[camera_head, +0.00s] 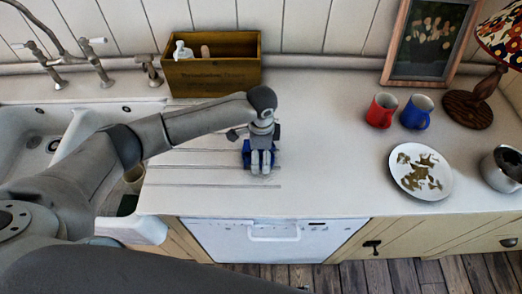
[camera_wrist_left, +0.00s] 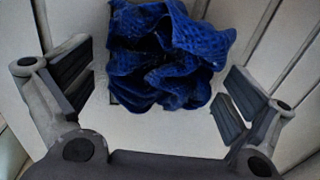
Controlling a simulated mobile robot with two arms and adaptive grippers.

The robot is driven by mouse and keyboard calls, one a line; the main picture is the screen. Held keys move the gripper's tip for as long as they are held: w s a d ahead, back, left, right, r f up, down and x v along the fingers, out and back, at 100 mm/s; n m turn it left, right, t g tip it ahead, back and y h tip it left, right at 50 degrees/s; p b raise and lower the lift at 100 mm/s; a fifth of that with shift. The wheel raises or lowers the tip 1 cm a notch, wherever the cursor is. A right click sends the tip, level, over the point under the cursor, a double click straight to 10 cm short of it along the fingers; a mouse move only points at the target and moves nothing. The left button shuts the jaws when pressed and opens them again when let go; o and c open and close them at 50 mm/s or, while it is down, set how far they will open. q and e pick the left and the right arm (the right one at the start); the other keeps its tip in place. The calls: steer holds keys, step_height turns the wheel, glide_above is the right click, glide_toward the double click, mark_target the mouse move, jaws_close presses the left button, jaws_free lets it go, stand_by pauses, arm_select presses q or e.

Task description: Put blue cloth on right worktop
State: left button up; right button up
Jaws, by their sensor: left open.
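The blue cloth (camera_head: 247,161) lies crumpled on the grooved drainer part of the white worktop, mostly hidden under my left gripper in the head view. In the left wrist view the blue cloth (camera_wrist_left: 168,55) is a bunched, textured heap in front of the jaws. My left gripper (camera_head: 259,168) is over the cloth. Its fingers also show in the left wrist view (camera_wrist_left: 155,98), spread apart on either side of the cloth, open and empty. The right worktop (camera_head: 335,150) is the plain white surface to the right of the grooves. My right gripper is not in view.
A wooden box (camera_head: 212,77) with bottles stands behind the cloth. On the right worktop are a red mug (camera_head: 381,111), a blue mug (camera_head: 417,112), a stained plate (camera_head: 421,171), a metal pot (camera_head: 503,168) and a lamp (camera_head: 480,99). The worktop's middle is clear.

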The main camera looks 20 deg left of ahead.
mark_target(261, 153)
arm_select(q)
step_height(261, 153, up, 12)
steer(key=b, duration=0.2)
steer(key=shift+s+d+r, duration=0.15)
steer(key=shift+s, duration=0.25)
